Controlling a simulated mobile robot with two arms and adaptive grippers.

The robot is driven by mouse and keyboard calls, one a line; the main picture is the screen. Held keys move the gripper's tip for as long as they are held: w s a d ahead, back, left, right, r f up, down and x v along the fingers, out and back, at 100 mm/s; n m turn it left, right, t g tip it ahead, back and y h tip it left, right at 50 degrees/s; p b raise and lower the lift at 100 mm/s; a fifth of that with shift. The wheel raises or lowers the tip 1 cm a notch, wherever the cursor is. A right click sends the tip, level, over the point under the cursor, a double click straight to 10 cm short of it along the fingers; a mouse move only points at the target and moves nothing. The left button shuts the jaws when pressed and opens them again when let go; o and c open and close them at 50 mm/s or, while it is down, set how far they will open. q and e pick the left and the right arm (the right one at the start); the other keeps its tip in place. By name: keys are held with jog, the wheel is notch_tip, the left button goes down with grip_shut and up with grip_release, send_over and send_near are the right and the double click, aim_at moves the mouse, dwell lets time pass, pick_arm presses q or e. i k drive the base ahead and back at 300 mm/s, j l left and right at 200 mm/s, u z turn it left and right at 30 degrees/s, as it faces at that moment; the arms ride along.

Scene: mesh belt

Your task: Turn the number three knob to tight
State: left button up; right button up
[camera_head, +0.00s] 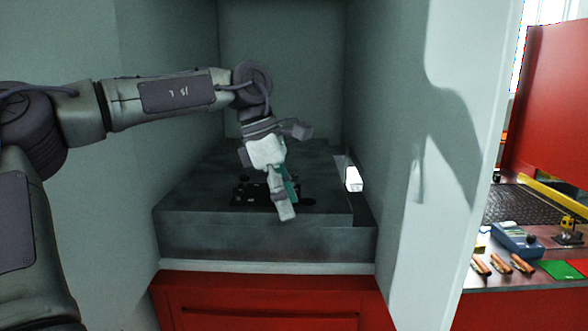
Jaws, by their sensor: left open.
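A black panel with small dark parts (240,194) lies on top of a grey metal block (190,233) inside the recess. The parts are too small and dark to make out numbers, so I cannot tell which one is the number three knob. My left gripper (290,203) points down over the right part of this panel and hides some of it. Its fingers are open, with nothing seen between them. I cannot tell whether the fingertips touch anything. A dark round spot (308,202) shows just right of the fingertips. My right gripper is not in view.
Pale walls close in the block on the left, back and right. A bright white piece (354,179) is at the block's right side. A red cabinet front (270,305) is below. Outside at right, a bench holds a blue device (516,241) and a green square (561,270).

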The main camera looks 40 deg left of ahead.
aim_at(295, 178)
jog(key=i+j, duration=0.85)
jog(key=j, duration=0.25)
jog(key=i+j, duration=0.45)
